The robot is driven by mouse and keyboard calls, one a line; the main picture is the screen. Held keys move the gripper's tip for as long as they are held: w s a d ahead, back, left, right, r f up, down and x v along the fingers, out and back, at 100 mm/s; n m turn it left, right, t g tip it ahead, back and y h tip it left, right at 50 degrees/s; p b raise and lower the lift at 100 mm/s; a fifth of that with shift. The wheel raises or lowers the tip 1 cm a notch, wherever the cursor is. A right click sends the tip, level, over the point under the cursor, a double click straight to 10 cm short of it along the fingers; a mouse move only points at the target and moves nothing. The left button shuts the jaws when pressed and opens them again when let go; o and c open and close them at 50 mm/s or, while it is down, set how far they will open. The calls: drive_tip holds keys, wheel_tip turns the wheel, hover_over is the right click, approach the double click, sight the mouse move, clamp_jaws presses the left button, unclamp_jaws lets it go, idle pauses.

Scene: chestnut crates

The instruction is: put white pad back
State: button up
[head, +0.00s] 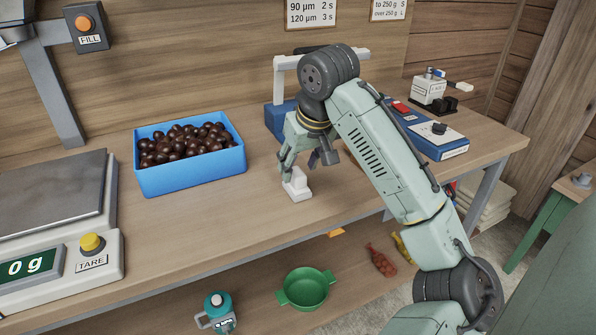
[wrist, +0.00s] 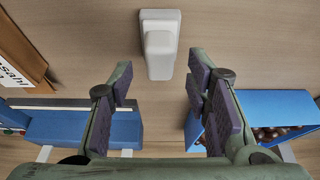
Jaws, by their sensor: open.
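The white pad (head: 297,184), a small block with a raised grip on a flatter base, stands on the wooden bench near its front edge. In the wrist view the white pad (wrist: 160,48) lies at top centre, just beyond and between the fingertips. My gripper (head: 291,166) is just over the pad in the head view, its fingers pointing down and partly covering it. In the wrist view my gripper (wrist: 160,75) is open, with a wide gap between its dark finger pads. Nothing is held; I cannot tell whether a finger touches the pad.
A blue crate (head: 193,182) of chestnuts is left of my gripper. A scale (head: 100,248) stands farther left. A blue machine with a white arm (head: 277,120) is behind my gripper, partly hidden. A blue panel device (head: 437,139) is right. Bench around the pad is clear.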

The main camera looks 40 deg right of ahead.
drive_tip(key=v, duration=0.9)
drive_tip(key=shift+r+b, duration=0.25)
drive_tip(key=shift+b, duration=0.1)
drive_tip(key=shift+s, duration=0.1)
